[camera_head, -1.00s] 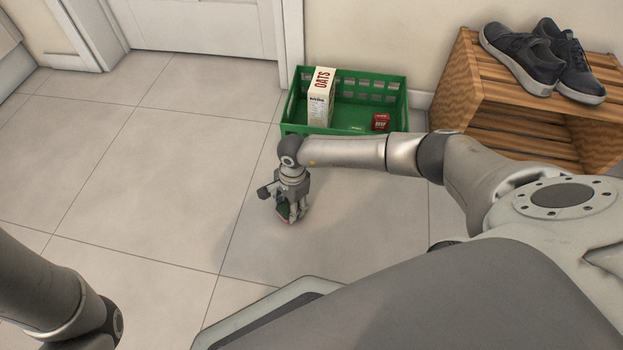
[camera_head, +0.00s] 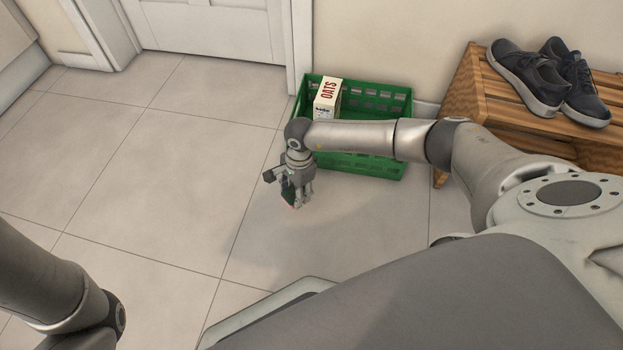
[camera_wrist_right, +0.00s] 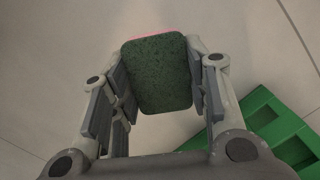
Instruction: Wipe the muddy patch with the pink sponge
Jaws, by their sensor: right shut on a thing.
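The pink sponge (camera_wrist_right: 158,72) shows its dark green scouring side in the right wrist view, with a thin pink edge at the top. My right gripper (camera_head: 296,202) is shut on it, with fingers on both sides. In the head view the sponge (camera_head: 289,194) is a small dark shape between the fingers, just in front of the green crate, over the tiled floor. Whether it touches the floor I cannot tell. I can make out no muddy patch in either view. My left arm enters at the left of the head view, its gripper out of frame.
A green crate (camera_head: 362,164) with an OATS carton (camera_head: 326,98) stands by the wall, partly behind my right arm. A wooden slatted rack (camera_head: 462,95) with dark shoes (camera_head: 528,78) is at the right. The tiled floor (camera_head: 150,190) at left is clear.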

